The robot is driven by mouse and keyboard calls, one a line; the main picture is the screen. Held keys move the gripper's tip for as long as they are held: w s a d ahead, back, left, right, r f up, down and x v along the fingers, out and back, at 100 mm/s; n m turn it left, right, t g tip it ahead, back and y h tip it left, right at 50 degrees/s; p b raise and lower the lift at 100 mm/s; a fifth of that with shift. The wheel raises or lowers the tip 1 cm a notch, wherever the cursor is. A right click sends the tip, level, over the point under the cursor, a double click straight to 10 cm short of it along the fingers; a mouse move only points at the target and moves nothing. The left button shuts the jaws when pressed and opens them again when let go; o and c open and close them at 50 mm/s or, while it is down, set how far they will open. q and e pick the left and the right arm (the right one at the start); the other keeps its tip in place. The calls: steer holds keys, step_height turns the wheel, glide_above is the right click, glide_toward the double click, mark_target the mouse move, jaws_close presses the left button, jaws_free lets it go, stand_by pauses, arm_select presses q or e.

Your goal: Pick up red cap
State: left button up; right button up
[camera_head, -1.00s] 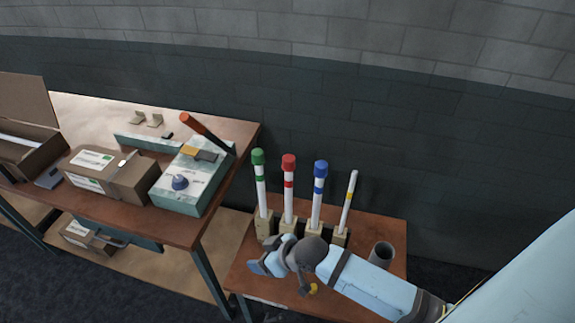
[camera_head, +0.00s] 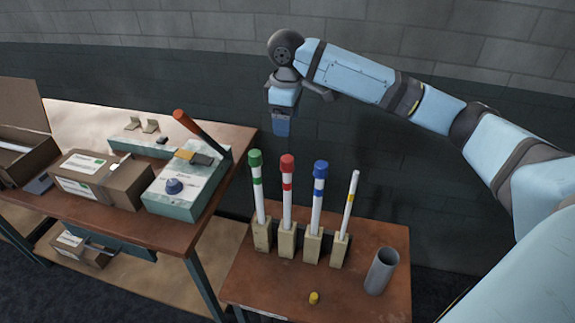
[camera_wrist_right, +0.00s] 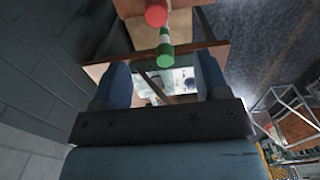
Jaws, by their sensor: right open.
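The red cap (camera_head: 287,162) sits on top of a white tube with a red band. The tube stands upright in a wooden block on the small table, between the green-capped and blue-capped tubes. In the right wrist view the red cap (camera_wrist_right: 156,13) is at the top edge, beyond the fingers. My right gripper (camera_head: 281,128) hangs pointing down, above and just behind the capped tubes. It is apart from the red cap. In the wrist view its blue fingers (camera_wrist_right: 166,85) are spread with nothing held between them. My left gripper is not in view.
The green cap (camera_head: 255,158) and blue cap (camera_head: 320,168) flank the red one closely. An uncapped tube (camera_head: 349,205), a yellow cap (camera_head: 314,298) and a grey cylinder (camera_head: 381,271) share the small table. A bench with boxes (camera_head: 104,177) stands left.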

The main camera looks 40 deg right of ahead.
mark_target(287, 159)
steer(key=f, duration=0.9)
steer(key=f+p, duration=0.1)
steer(key=f, duration=0.3)
steer(key=shift+w+d+f, duration=0.15)
steer(key=shift+d+f, duration=0.1)
steer(key=c, duration=1)
